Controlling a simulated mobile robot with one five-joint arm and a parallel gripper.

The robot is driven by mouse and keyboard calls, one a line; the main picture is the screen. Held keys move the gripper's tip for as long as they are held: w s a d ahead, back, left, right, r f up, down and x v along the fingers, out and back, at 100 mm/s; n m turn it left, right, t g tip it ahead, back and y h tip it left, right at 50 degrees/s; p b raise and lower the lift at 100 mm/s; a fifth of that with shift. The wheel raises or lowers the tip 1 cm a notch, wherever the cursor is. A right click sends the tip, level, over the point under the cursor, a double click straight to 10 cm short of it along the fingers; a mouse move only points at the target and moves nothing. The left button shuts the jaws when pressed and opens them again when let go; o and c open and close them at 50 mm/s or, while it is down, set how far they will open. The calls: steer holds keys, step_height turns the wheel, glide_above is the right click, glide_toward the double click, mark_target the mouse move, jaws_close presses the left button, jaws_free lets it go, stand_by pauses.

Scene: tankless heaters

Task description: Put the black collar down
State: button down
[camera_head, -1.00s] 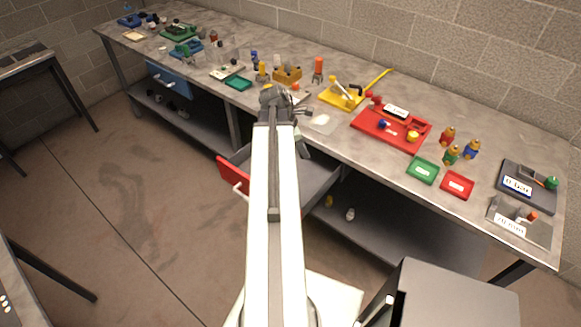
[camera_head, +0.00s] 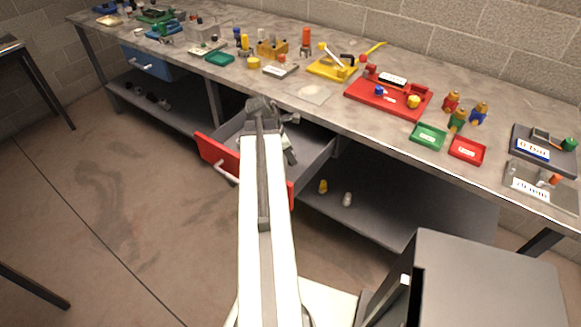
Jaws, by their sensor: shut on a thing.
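My gripper (camera_head: 287,125) is at the far end of my outstretched arm, above the open drawer with a red front (camera_head: 216,160), near the bench's front edge. I see it from behind, and my own arm end covers most of its jaws. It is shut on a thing. The black collar cannot be made out apart from the dark parts of my gripper. The drawer's grey inside (camera_head: 310,157) shows to the right of my gripper and looks bare there.
The grey bench (camera_head: 330,112) holds a yellow toggle press (camera_head: 330,68), a red fixture (camera_head: 385,98), a green tray (camera_head: 428,137) and a red tray (camera_head: 467,150). A pale patch (camera_head: 311,91) lies on the bench behind the drawer. A grey cabinet (camera_head: 490,285) stands at lower right.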

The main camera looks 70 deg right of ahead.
steer(key=shift+f+b, duration=1.85)
steer(key=shift+f, duration=0.15)
steer(key=shift+r, duration=0.2)
steer(key=shift+f, duration=0.15)
steer(key=c, duration=1.1)
jaws_free()
steer(key=shift+c, duration=0.2)
